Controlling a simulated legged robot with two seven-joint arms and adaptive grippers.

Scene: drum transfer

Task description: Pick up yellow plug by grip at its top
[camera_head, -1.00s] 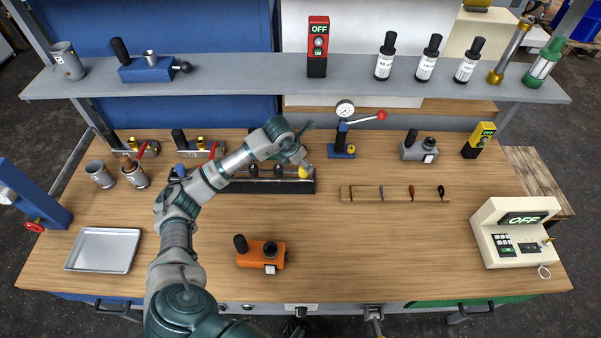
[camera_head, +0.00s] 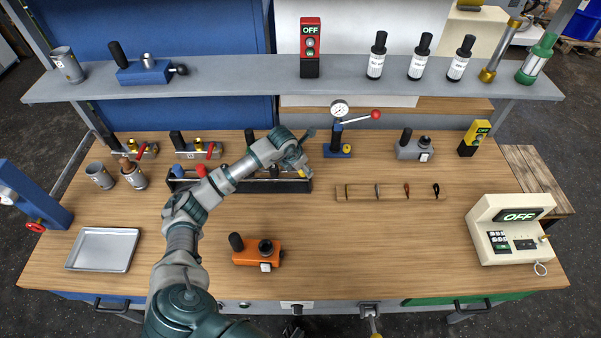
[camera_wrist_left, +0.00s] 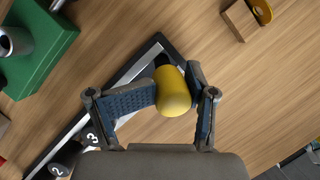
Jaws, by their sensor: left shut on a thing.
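The yellow plug (camera_head: 303,174) is at the right end of the long dark rack (camera_head: 262,186) at the back middle of the bench. In the left wrist view the yellow plug (camera_wrist_left: 173,92) has a rounded top and sits between the two fingers. My left gripper (camera_wrist_left: 178,88) is shut on it, with blue pads on both sides. In the head view the left gripper (camera_head: 301,165) is small and partly hides the plug. Whether the plug's lower end is still in the rack cannot be told. My right gripper is not in view.
A blue press with a gauge (camera_head: 338,140) stands just right of the rack. A wooden tool holder (camera_head: 390,192) lies farther right. An orange fixture (camera_head: 258,254) stands in front, and a metal tray (camera_head: 104,250) lies at the left.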

